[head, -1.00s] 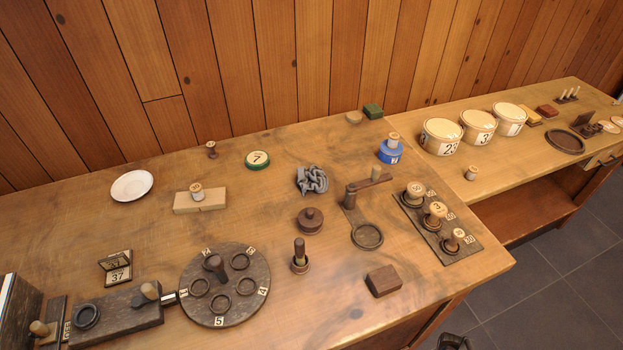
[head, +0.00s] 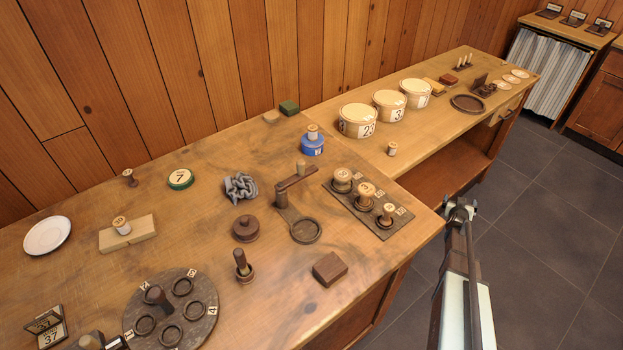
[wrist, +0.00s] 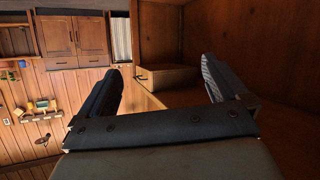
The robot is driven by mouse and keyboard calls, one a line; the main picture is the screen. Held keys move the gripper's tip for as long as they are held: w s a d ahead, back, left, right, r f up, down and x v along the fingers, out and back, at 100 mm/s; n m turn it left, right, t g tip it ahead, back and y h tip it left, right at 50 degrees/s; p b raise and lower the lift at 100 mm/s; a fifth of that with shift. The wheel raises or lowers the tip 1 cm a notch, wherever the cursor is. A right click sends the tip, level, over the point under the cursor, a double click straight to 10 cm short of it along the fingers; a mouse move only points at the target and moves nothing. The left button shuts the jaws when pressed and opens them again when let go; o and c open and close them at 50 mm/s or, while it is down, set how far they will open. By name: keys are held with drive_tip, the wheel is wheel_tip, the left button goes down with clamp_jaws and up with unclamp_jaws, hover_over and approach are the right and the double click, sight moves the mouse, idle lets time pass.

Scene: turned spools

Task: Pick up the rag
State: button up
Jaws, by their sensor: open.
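The rag (head: 241,187) is a crumpled grey cloth on the wooden workbench (head: 90,190), left of the crank with the ring base. My gripper (head: 461,207) is at the right in the head view, beyond the bench's front right corner and well apart from the rag. In the wrist view my gripper (wrist: 158,82) shows two dark fingers spread wide with nothing between them. The rag is not in the wrist view.
A round ring plate (head: 171,308) lies in front. Bare wood lies between them.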

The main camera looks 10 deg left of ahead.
drive_tip(key=w+d+r+m+t+h, duration=0.1)
drive_tip(key=w+d+r+h, duration=0.2)
drive_tip(key=r, duration=0.5)
drive_tip(key=w+d+r+t+h, duration=0.1)
drive_tip(key=w+d+r, duration=0.1)
drive_tip(key=w+r, duration=0.45)
drive_tip(key=w+d+r+m+t+h, duration=0.1)
drive_tip(key=w+d+r+t+h, duration=0.15)
drive_tip(key=r, duration=0.65)
drive_tip(key=w+a+r+n+y, duration=0.1)
drive_tip(key=w+a+r+y, duration=0.25)
drive_tip(key=a, duration=0.25)
drive_tip(key=w+a+r+n+y, duration=0.1)
drive_tip(key=w+a+r+y, duration=0.1)
drive_tip(key=a+r, duration=0.35)
drive_tip(key=a+n+g+y, duration=0.25)
drive_tip(key=a+y, duration=0.45)
drive_tip(key=a, duration=1.1)
drive_tip(key=n+g, duration=0.6)
drive_tip(key=g, duration=0.9)
approach(241, 185)
drive_tip(key=shift+s+a+f, duration=0.1)
drive_tip(key=shift+a+f, duration=0.05)
drive_tip(key=shift+f, duration=1.4)
drive_tip(key=shift+a+f, duration=0.2)
drive_tip(key=shift+f, duration=1.4)
drive_tip(key=shift+a+f, duration=0.15)
drive_tip(key=shift+f, duration=1.4)
drive_tip(key=c, duration=0.8)
